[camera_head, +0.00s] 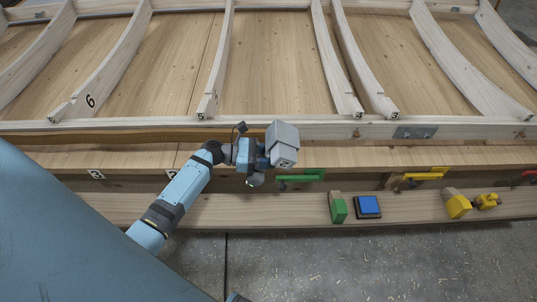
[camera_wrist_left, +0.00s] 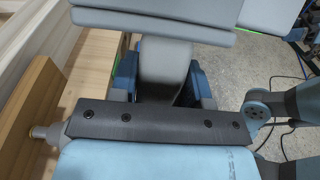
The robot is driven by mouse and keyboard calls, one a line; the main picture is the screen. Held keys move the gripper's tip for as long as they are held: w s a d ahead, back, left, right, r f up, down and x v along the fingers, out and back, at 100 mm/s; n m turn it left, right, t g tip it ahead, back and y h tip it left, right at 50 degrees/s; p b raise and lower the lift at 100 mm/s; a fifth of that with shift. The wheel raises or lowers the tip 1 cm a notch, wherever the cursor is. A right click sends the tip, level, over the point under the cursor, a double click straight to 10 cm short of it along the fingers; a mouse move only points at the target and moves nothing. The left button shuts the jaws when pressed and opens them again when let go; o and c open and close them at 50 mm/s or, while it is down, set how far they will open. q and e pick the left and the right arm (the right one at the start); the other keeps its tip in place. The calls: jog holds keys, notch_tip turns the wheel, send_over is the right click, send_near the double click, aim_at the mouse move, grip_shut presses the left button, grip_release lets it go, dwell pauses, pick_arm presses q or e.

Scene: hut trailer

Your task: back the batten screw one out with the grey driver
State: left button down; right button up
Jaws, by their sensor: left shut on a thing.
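My left gripper (camera_head: 250,155) is in front of the lower timber beams, near the middle of the head view. It is shut on the grey driver (camera_head: 283,137), whose box-shaped grey body sits to the right of the fingers. In the left wrist view the driver's wide grey body (camera_wrist_left: 150,18) crosses the top, and its grey handle (camera_wrist_left: 165,75) is between the blue fingers. A brown wooden batten (camera_head: 75,137) runs along the frame behind the gripper. I cannot make out batten screw one; the gripper and driver cover part of the batten. My right gripper is not in view.
A green clamp-like piece (camera_head: 300,176) is just right of the gripper. On the front ledge are a green block (camera_head: 338,208), a blue square pad (camera_head: 367,206) and a yellow block (camera_head: 457,205). A yellow clamp-like piece (camera_head: 422,176) is farther right. Curved ribs rise behind.

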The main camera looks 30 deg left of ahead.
pick_arm(q)
jog(key=shift+w+a+r+p, duration=0.15)
jog(key=shift+a+r+p, duration=0.1)
jog(key=shift+r+p, duration=0.05)
jog(key=shift+s+d+f+p, duration=0.2)
jog(key=shift+s+f+p, duration=0.1)
jog(key=shift+p, duration=0.1)
dwell(0.8)
jog(key=shift+s+d+p, duration=0.2)
jog(key=shift+p, duration=0.1)
dwell(0.4)
jog(key=shift+w+a, duration=0.15)
jog(key=shift+w, duration=0.1)
dwell(0.5)
dwell(0.7)
jog(key=shift+s+d+r+p, duration=0.1)
jog(key=shift+s+d+p, duration=0.3)
jog(key=shift+p, duration=0.3)
jog(key=s+a+p, duration=0.3)
jog(key=s, duration=0.5)
jog(key=shift+s, duration=0.4)
